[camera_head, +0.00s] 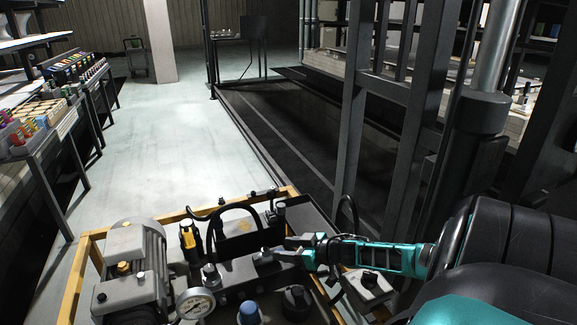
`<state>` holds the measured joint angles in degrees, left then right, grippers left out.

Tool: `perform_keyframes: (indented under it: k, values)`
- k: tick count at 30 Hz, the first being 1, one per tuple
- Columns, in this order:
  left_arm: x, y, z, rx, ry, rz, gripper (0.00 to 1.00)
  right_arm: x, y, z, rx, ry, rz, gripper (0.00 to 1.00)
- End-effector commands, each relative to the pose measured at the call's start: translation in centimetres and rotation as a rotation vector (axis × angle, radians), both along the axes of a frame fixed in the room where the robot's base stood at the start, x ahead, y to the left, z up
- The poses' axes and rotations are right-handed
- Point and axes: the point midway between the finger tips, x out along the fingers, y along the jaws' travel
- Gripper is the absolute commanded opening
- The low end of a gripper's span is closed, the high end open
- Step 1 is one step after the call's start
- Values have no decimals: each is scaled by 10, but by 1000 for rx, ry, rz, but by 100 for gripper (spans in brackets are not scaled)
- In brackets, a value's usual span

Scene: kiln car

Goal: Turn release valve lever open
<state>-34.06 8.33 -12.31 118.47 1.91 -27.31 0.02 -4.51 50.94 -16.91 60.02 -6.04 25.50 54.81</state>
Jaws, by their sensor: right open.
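The hydraulic power unit (225,270) sits at the bottom centre inside a yellow frame. My right gripper (284,248) comes in from the right, teal with grey fingers. It is open over the right part of the unit, its fingertips pointing left. A small grey valve-like fitting (265,257) is right at the fingertips. I cannot tell whether they touch it, or which part is the release valve lever. A yellow and black handle-like part (190,238) stands upright left of the fingertips. My left gripper is out of view.
A round pressure gauge (195,304), a blue cap (249,313) and a grey motor (136,262) crowd the unit. Dark steel posts (408,130) rise close behind my right arm. A bench with colourful small items (40,125) stands at left. The pale floor between is clear.

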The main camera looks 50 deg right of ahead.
Motion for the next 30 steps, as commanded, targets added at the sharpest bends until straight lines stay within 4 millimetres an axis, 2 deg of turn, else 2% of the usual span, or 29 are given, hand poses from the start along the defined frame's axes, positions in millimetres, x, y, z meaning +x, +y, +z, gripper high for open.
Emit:
perform_keyframes:
  k: [1, 8, 18, 24, 30]
  values:
    - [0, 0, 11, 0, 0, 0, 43, 0, 0, 16, -2, 0, 2, 52]
    - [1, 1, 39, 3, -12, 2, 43, 0, 0, 73, -3, 2, 2, 52]
    - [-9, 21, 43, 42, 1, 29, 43, -1, 0, 151, -3, 3, 2, 52]
    - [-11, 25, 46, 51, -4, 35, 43, 0, 0, 177, -1, 3, 0, 52]
    - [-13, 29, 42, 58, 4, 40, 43, 0, 0, 184, 0, 1, 0, 52]
